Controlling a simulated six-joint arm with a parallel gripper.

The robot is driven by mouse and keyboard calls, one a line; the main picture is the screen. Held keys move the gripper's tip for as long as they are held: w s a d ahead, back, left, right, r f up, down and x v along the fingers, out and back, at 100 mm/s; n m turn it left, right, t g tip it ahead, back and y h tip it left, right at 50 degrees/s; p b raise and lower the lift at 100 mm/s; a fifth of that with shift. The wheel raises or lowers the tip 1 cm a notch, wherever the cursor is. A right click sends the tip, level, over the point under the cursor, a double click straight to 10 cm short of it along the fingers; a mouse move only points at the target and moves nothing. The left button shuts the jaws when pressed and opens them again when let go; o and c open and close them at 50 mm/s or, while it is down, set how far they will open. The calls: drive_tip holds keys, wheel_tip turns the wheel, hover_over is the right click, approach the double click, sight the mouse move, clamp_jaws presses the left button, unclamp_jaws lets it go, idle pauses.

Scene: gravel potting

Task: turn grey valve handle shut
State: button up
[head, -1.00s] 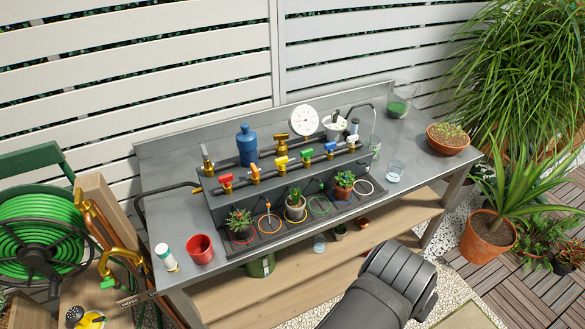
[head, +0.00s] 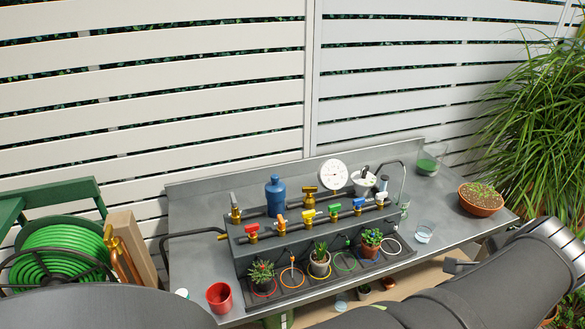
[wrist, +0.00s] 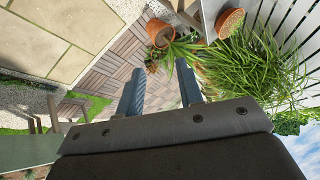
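A row of valves with coloured handles sits on the dark pipe rack on the bench in the head view. The valve at the right end of the row has a small pale handle (head: 380,196) that looks grey. It is too small to tell how far it is turned. My gripper (wrist: 160,72) is open and empty in the wrist view, its two fingers well apart. It points toward the paving and plants, away from the valves. In the head view my arm crosses the lower right, and I cannot make out the fingertips clearly.
The grey bench (head: 195,240) holds a red cup (head: 219,297), a blue bottle (head: 275,196), a white gauge (head: 333,174), small potted plants, a clear glass (head: 424,232) and a terracotta bowl (head: 481,198). A green hose reel (head: 62,258) stands at left. A slatted fence is behind.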

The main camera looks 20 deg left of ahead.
drive_tip(key=w+a+r+n+y, duration=0.2)
drive_tip(key=w+a+r+n, duration=0.1)
drive_tip(key=w+a, duration=0.55)
wheel_tip(320, 180, up, 3)
drive_tip(key=n+g+y, duration=0.3)
drive_tip(key=n+g, duration=0.1)
drive_tip(key=n, duration=1.5)
hover_over(233, 197)
drive_tip(key=s+d, duration=0.5)
drive_tip(key=x, duration=1.6)
drive_tip(key=shift+w+a+f, duration=0.25)
drive_tip(key=shift+w+a, duration=0.05)
drive_tip(key=shift+a, duration=0.1)
drive_tip(key=shift+c, duration=0.2)
clamp_jaws()
